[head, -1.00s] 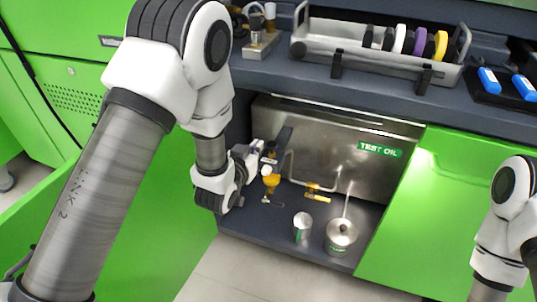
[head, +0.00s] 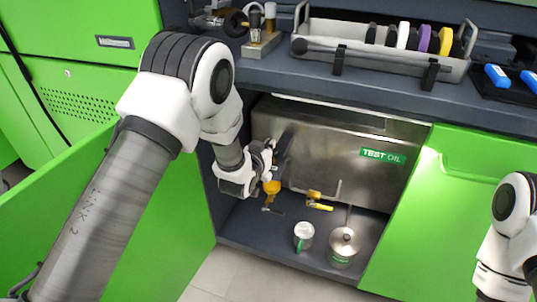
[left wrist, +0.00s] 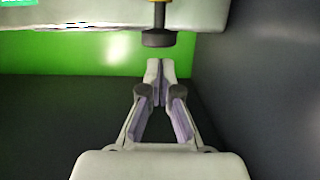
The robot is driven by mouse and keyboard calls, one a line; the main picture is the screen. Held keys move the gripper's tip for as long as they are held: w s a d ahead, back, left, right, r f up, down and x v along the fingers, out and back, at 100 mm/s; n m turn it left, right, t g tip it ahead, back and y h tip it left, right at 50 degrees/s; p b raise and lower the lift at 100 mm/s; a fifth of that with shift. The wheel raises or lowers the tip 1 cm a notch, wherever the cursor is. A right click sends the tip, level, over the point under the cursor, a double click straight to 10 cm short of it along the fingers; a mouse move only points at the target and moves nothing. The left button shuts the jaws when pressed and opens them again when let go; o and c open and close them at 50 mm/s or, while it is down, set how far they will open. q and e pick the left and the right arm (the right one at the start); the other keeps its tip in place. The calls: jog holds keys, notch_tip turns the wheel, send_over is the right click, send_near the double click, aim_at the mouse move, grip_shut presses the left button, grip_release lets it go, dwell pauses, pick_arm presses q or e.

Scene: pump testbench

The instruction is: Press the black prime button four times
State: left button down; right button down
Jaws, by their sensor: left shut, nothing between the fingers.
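In the head view my left gripper (head: 279,149) reaches into the open cabinet at the left end of the steel TEST OIL tank (head: 330,160). The button cannot be made out there. My right gripper is outside the pictures; only part of that arm shows.
A yellow fitting (head: 272,187) and a yellow-handled valve (head: 319,206) sit below the tank. The green door (head: 150,230) is open at left. A tray (head: 370,55) is on the counter.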

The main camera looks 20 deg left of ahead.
pick_arm(q)
jog(key=shift+f, duration=0.5)
jog(key=shift+f, duration=1.05)
jog(key=shift+s, duration=0.1)
jog(key=shift+r, duration=0.1)
jog(key=shift+r+p, duration=0.35)
jog(key=shift+r, duration=0.05)
jog(key=r+p, duration=0.1)
jog(key=r, duration=0.1)
jog(key=r+p, duration=0.1)
jog(key=p, duration=0.1)
jog(key=shift+w+r, duration=0.2)
jog(key=shift+r, duration=0.15)
jog(key=p+v, duration=0.2)
jog(key=v, duration=0.8)
jog(key=shift+f, duration=0.15)
